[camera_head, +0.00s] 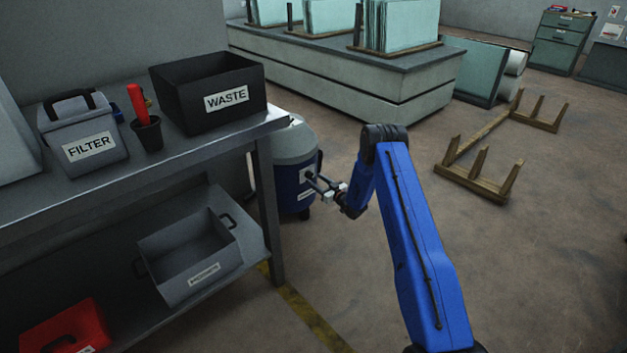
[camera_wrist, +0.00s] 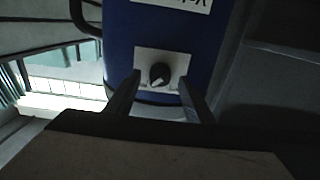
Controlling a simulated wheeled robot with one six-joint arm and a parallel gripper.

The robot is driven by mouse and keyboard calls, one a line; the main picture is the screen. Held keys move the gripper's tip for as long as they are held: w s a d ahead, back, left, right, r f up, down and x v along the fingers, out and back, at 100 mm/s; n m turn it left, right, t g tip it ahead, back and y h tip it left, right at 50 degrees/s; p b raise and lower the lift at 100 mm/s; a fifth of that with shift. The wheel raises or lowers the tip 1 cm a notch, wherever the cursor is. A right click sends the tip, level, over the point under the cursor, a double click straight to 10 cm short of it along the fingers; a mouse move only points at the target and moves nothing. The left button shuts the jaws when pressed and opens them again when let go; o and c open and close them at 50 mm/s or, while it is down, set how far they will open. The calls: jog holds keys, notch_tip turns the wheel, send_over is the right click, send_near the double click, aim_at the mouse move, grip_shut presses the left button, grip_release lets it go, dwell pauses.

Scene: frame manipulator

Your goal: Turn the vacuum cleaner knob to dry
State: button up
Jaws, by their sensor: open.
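The vacuum cleaner (camera_head: 293,158) is a blue drum with a grey top, standing on the floor behind the workbench's right end. In the wrist view its blue body (camera_wrist: 205,45) fills the middle. Its knob (camera_wrist: 159,74) is round and black with a light pointer mark, on a pale square plate (camera_wrist: 178,58). My gripper (camera_wrist: 158,82) is open, with one finger on each side of the knob and a gap on both sides. In the head view my gripper (camera_head: 316,187) reaches the front of the vacuum. The knob is too small to make out there, and its setting labels are not readable.
The workbench (camera_head: 190,155) stands left of the vacuum, its leg close by. It bears a WASTE bin (camera_head: 190,104), a FILTER box (camera_head: 85,150) and a black cup (camera_head: 148,134). A grey bin (camera_head: 222,255) and red box (camera_head: 62,328) sit below.

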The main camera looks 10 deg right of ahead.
jog(key=shift+x, duration=1.15)
jog(key=shift+c, duration=0.7)
jog(key=c, duration=0.9)
jog(key=shift+c, duration=0.2)
jog(key=shift+n, duration=0.4)
jog(key=n, duration=1.7)
